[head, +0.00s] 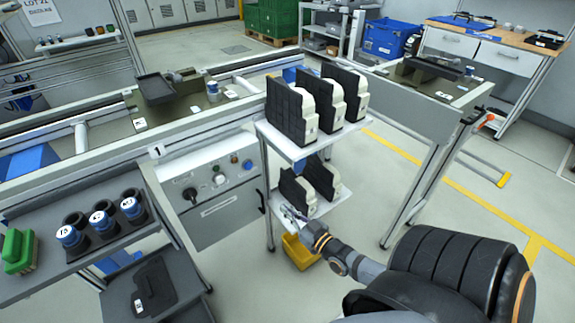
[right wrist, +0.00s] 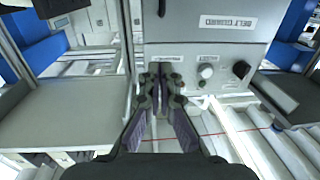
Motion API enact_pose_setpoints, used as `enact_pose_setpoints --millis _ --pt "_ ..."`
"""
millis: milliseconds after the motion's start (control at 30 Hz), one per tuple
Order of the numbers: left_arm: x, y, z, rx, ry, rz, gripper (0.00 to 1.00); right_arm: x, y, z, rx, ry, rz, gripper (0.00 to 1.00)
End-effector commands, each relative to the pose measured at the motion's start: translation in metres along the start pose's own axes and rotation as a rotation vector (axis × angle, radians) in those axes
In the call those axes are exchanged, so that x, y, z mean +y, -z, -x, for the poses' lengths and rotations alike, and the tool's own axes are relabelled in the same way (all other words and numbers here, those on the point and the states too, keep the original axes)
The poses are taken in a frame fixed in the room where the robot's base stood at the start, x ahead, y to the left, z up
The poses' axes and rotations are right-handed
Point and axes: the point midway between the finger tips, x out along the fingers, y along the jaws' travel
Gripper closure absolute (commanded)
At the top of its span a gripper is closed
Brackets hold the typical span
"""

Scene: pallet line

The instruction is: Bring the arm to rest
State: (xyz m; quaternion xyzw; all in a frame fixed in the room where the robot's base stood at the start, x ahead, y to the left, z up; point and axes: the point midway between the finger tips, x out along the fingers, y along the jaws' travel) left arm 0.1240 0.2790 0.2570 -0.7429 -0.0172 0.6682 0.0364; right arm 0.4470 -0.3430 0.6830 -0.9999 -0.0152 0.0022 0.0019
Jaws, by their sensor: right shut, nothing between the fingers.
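My right arm comes in from the lower right of the head view. Its right gripper (head: 291,213) is small there, close to the lower tier of the white shelf stand (head: 322,207); I cannot tell whether it touches the stand. In the right wrist view the right gripper (right wrist: 160,88) has its fingers together with nothing between them. Beyond them in that view is a grey control box (right wrist: 215,50) with knobs and a "BELT GUARD" label. My left gripper is in neither view.
Black-and-white units (head: 335,95) stand on both stand tiers. A yellow bin (head: 299,252) is on the floor beneath. The control panel (head: 213,190) is left of the stand. A dark cart (head: 40,285) with blue-topped jars (head: 103,222) and a green brush (head: 18,251) is lower left.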

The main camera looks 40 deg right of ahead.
Motion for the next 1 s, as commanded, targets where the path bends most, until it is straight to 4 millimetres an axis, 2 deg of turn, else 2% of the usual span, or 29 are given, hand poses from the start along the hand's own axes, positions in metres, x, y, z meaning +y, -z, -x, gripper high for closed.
enact_pose_setpoints --millis 267,367,467,567,600,700,800,900,1000 --pt "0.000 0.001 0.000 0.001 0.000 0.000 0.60 0.000 -0.001 0.000 -0.001 0.000 0.000 1.00" --pt "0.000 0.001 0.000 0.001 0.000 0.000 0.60 0.004 -0.015 0.002 -0.034 -0.010 0.008 1.00" --pt "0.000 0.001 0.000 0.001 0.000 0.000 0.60 0.015 -0.066 0.012 -0.156 -0.039 0.031 1.00" --pt "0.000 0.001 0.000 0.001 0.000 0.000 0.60 0.025 -0.146 0.037 -0.359 -0.078 0.055 1.00" --pt "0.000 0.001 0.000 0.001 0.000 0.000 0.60 0.027 -0.180 0.052 -0.450 -0.091 0.061 1.00" --pt "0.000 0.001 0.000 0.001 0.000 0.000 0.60 0.022 -0.256 0.097 -0.673 -0.113 0.067 1.00" --pt "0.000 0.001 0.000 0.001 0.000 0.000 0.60 0.008 -0.318 0.147 -0.881 -0.120 0.065 1.00" --pt "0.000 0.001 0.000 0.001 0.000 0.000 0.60 -0.010 -0.360 0.194 -1.053 -0.115 0.062 1.00" --pt "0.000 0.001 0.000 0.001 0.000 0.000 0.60 -0.030 -0.390 0.237 -1.199 -0.104 0.058 1.00"
